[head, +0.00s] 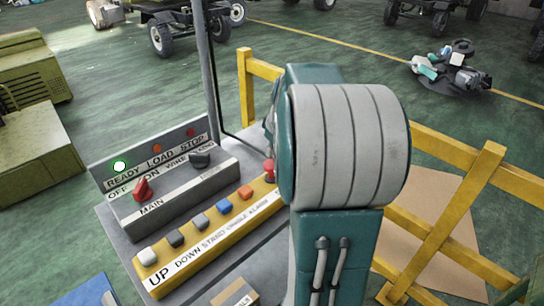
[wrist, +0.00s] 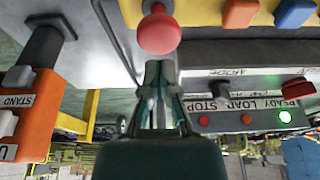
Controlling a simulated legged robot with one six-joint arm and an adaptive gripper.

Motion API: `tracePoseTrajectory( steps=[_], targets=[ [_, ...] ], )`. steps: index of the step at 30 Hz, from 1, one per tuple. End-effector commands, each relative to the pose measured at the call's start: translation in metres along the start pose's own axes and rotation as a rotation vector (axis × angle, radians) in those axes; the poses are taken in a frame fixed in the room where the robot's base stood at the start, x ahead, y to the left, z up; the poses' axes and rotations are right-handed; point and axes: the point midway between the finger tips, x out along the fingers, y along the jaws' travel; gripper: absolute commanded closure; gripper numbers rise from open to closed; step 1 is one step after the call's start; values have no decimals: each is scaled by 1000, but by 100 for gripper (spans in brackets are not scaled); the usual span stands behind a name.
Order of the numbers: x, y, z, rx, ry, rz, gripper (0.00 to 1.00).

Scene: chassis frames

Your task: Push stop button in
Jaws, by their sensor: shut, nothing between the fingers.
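The red mushroom-shaped button (head: 270,168) stands at the far right end of the yellow button panel (head: 152,282), partly hidden by my arm in the head view. In the wrist view the red button (wrist: 158,32) is at the top centre, with its round head toward my gripper. My gripper (wrist: 161,68) is shut and empty, its fingertips just below the button in that picture. A small gap shows between them; I cannot tell the depth. In the head view my arm hides the gripper.
A grey panel (head: 180,195) behind the yellow one carries a red knob (head: 142,190), a dark knob (head: 200,158) and a lit green READY lamp (head: 119,166). Orange (head: 245,192) and blue (head: 223,207) buttons sit left of the red one. A yellow railing (head: 440,145) stands at right.

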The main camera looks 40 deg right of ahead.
Motion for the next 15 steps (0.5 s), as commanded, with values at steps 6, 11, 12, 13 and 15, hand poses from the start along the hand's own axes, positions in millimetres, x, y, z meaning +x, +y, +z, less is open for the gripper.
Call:
tracePoseTrajectory(
  steps=[6,11,12,13,15],
  targets=[
    [18,0,6,1,0,1,100],
    [20,0,6,0,0,1,100],
    [20,0,6,0,0,1,100],
    [20,0,6,0,0,1,100],
    [20,0,6,0,0,1,100]
  ],
)
